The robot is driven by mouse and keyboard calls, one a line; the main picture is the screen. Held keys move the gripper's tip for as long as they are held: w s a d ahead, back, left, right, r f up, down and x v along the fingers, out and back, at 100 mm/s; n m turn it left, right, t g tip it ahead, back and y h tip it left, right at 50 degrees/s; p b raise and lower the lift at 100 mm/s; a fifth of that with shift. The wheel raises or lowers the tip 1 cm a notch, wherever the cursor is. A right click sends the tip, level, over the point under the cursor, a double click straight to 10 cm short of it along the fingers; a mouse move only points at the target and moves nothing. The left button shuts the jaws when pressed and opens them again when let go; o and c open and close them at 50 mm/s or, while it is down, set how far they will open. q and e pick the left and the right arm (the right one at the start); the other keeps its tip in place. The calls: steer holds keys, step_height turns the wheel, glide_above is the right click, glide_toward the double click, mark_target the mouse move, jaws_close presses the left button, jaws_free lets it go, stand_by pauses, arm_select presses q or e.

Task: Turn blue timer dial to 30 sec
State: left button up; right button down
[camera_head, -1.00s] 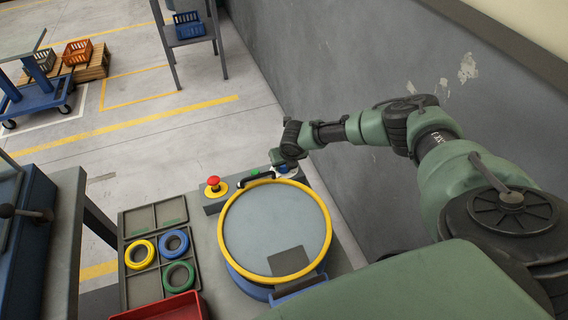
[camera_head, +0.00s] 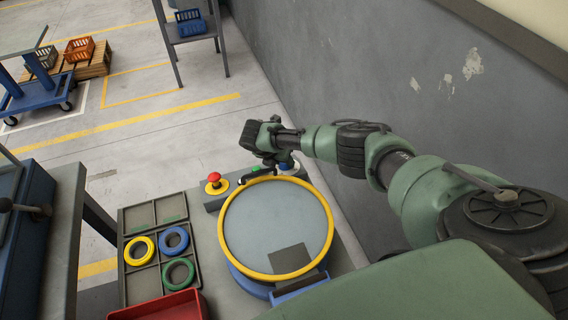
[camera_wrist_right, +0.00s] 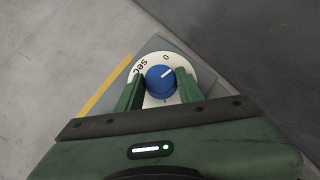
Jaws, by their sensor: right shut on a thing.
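The blue timer dial (camera_wrist_right: 160,80) sits on a white round face (camera_wrist_right: 184,66) in the right wrist view. A "0" and the letters "sec" show on the face; other marks are hidden. The dial's white pointer line slants to the upper right in that view. My right gripper (camera_wrist_right: 159,90) has one green finger on each side of the dial and is shut on it. My left gripper is not in view.
A red emergency button (camera_head: 215,177) and a green button (camera_head: 255,169) are left of the dial. A yellow-rimmed round table (camera_head: 276,228) stands in front. A tray (camera_head: 139,216) with coloured rings is at left. The grey wall (camera_head: 390,90) is close on the right.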

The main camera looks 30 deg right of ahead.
steer(key=m+g+b, duration=0.1)
steer(key=b, duration=0.1)
steer(key=m+b, duration=0.1)
steer(key=b, duration=0.1)
steer(key=m+g+h+b, duration=0.1)
steer(key=m+b, duration=0.1)
steer(key=shift+w+a+f+g, duration=0.15)
steer(key=shift+w+f+g, duration=0.1)
steer(key=shift+f+g, duration=0.1)
steer(key=shift+r+m+g+h+b, duration=0.25)
steer(key=shift+m+g+h+b, duration=0.1)
steer(key=shift+m+b, duration=0.45)
steer(key=c, duration=0.9)
jaws_free()
steer(key=v, duration=0.7)
steer(key=shift+r, duration=0.4)
steer(key=shift+w+a, duration=0.1)
steer(key=shift+w, duration=0.05)
